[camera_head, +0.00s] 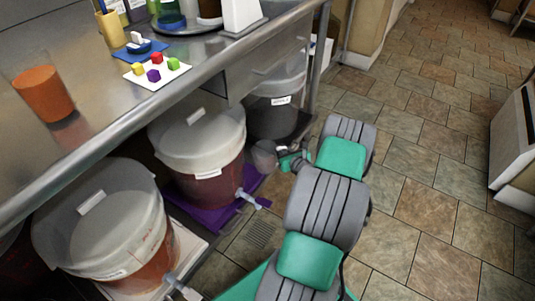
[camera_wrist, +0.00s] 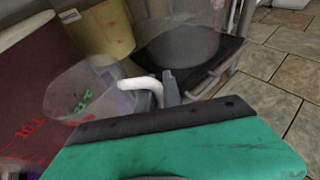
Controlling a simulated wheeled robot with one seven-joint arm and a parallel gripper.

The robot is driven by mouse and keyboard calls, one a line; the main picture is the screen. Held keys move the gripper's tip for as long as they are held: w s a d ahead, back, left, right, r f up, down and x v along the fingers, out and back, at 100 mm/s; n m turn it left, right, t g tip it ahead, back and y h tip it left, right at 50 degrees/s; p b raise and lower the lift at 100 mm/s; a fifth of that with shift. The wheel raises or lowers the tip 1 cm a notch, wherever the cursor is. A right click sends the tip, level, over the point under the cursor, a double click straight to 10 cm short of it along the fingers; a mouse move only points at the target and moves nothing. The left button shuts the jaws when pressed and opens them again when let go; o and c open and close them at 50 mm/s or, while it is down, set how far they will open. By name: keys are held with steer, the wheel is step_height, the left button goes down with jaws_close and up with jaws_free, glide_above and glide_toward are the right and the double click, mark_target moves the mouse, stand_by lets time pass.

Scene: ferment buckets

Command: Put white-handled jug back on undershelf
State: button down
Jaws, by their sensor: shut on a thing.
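The white-handled jug is a clear, see-through jug (camera_wrist: 85,98) with red and green markings, at the left of the wrist view. Its white handle (camera_wrist: 143,86) lies at the grey fingers of my gripper (camera_wrist: 160,92), which is shut on it. In the head view the jug (camera_head: 264,154) is small and greyish, just left of my gripper (camera_head: 283,160), in front of the gap between the middle bucket and the dark bucket. The undershelf is the low space under the steel counter; its surface is mostly hidden by buckets and my arm.
The middle lidded bucket (camera_head: 200,140) stands on a purple tray (camera_head: 190,225), its tap jutting out. A front lidded bucket (camera_head: 105,225) and a dark far bucket (camera_head: 275,112) flank it. The steel counter (camera_head: 95,120) overhangs them. Tiled floor (camera_head: 430,150) at right is clear.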

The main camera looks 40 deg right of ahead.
steer(key=shift+w+d+f+b, duration=1.3)
steer(key=shift+w+f, duration=0.05)
steer(key=shift+f, duration=0.6)
steer(key=shift+w+d+f+b, duration=1.25)
steer(key=shift+w+f+b, duration=0.05)
steer(key=shift+f, duration=0.7)
steer(key=shift+w+d+f+b, duration=1.3)
steer(key=shift+w+f, duration=0.05)
steer(key=shift+f, duration=0.6)
steer(key=shift+f, duration=0.15)
steer(key=c, duration=1.5)
jaws_free()
steer(key=p+v, duration=0.5)
steer(key=v, duration=0.7)
steer(key=shift+r, duration=0.25)
